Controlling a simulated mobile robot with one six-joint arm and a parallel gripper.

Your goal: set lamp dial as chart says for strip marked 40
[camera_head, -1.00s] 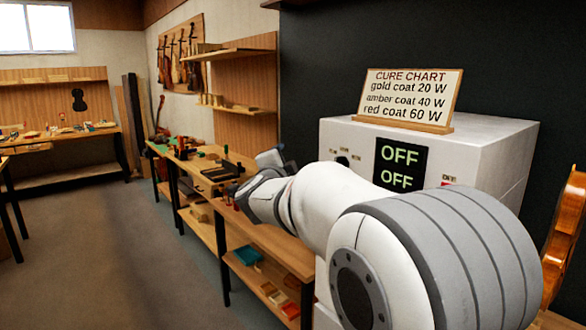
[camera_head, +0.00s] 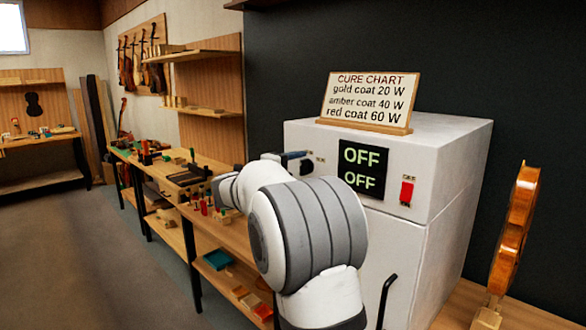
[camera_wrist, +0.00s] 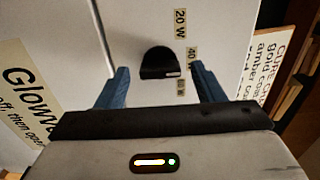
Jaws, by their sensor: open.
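The black lamp dial (camera_wrist: 160,62) is on the white box's panel, with labels 20 W (camera_wrist: 180,22), 40 W (camera_wrist: 192,58) and 60 W, the last partly hidden. A pale mark shows on the dial's lower right side in the wrist view; which label it points to is unclear. My gripper (camera_wrist: 160,86) is open, its blue fingers on either side of the dial, not visibly touching it. In the head view the dial (camera_head: 306,168) shows beside a blue finger. The cure chart (camera_head: 368,100) reads gold coat 20 W, amber coat 40 W, red coat 60 W. No strip marked 40 is recognisable.
The white lamp box (camera_head: 450,150) has a display (camera_head: 363,168) reading OFF twice and a red switch (camera_head: 407,190). A violin (camera_head: 513,235) stands at right. A cluttered bench (camera_head: 225,235) runs along the left. A notice (camera_wrist: 28,92) shows in the wrist view.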

